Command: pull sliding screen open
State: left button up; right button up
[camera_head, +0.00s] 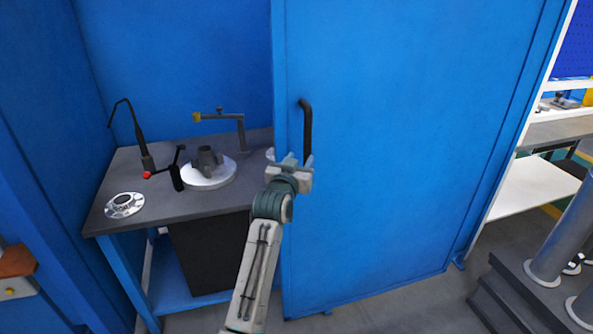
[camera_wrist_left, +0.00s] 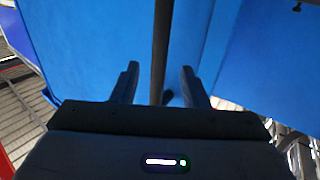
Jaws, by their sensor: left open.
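The sliding screen (camera_head: 420,150) is a large blue panel filling the middle and right of the head view. A black bar handle (camera_head: 306,122) stands upright near its left edge. My left gripper (camera_head: 290,160) is at the handle's lower part, with its fingers open. In the left wrist view, the dark handle bar (camera_wrist_left: 160,50) runs between the two open fingers of the left gripper (camera_wrist_left: 160,85), with gaps on both sides. The handle's lower end is partly hidden by the gripper. My right gripper does not show.
Left of the screen, a welding bench (camera_head: 130,170) shows in the opening, carrying a round grey fixture (camera_head: 208,178), a flanged disc (camera_head: 124,204) and a black torch-like arm (camera_head: 145,155). Grey cylinders (camera_head: 565,225) and white shelving (camera_head: 535,190) stand at the right.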

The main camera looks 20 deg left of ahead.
pick_arm(q)
jog(key=shift+s, duration=1.25)
jog(key=shift+f, duration=0.1)
jog(key=s+a+f+g, duration=0.1)
jog(key=s+f+g, duration=0.15)
jog(key=f, duration=1.05)
jog(key=s+a+f+g, duration=0.1)
jog(key=s+f+g, duration=0.15)
jog(key=f, duration=1.15)
jog(key=s+a+f+g, duration=0.1)
jog(key=s+f+g, duration=0.15)
jog(key=f, duration=1.05)
jog(key=s+a+f+g, duration=0.2)
jog(key=s+f+g, duration=0.1)
jog(key=s+f, duration=1.5)
jog(key=s+a+f+g, duration=0.2)
jog(key=s+f, duration=0.4)
jog(key=s, duration=0.7)
jog(key=s+a+f+g+y, duration=0.1)
jog(key=s+f, duration=0.5)
jog(key=s, duration=0.8)
jog(key=s+a+f+g, duration=0.3)
jog(key=s+f, duration=0.3)
jog(key=s, duration=0.7)
jog(key=shift+s+a+f, duration=0.25)
jog(key=shift+s+a, duration=0.05)
jog(key=shift+a, duration=0.5)
